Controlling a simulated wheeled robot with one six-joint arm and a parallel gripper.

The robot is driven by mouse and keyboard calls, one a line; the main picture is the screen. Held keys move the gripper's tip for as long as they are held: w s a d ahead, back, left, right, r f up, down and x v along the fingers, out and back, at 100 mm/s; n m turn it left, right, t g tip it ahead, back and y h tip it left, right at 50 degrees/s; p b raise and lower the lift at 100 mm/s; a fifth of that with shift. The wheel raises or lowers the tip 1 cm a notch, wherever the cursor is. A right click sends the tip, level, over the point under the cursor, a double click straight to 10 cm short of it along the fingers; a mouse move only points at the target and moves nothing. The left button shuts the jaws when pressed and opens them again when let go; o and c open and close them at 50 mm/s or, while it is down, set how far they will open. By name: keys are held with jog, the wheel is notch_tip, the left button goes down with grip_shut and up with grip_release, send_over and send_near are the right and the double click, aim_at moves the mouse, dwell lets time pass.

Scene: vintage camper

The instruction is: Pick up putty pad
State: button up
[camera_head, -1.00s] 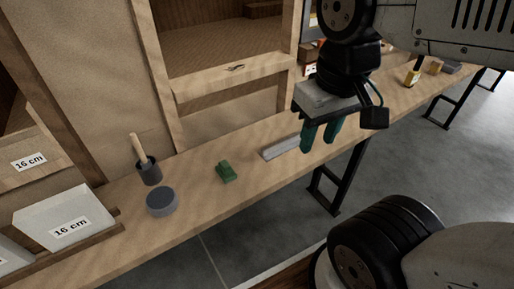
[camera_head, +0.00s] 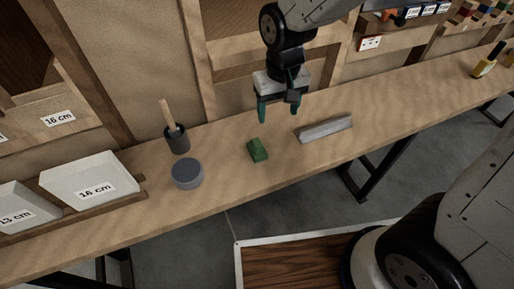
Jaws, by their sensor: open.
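A small green block (camera_head: 257,150), which looks like the putty pad though I cannot be sure, lies on the wooden bench (camera_head: 225,205) near its middle. My gripper (camera_head: 278,112) is open and empty, with its green fingers pointing down. It appears above the bench, up and slightly right of the green block in the picture, and does not touch it. Its exact height is hard to tell.
A round grey tin (camera_head: 187,174) and a dark cup (camera_head: 178,142) with a wooden handle stand left of the block. A long grey bar (camera_head: 324,129) lies to its right. White boxes (camera_head: 88,187) stand further left. A yellow bottle (camera_head: 486,62) stands far right.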

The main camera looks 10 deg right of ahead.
send_over(257, 142)
jog(key=shift+n, duration=0.3)
jog(key=f, duration=0.7)
jog(key=shift+s+a, duration=0.25)
jog(key=shift+s, duration=0.05)
jog(key=f, duration=0.7)
jog(key=shift+w+d+f, duration=0.2)
jog(key=shift+f, duration=0.2)
jog(key=c, duration=1.1)
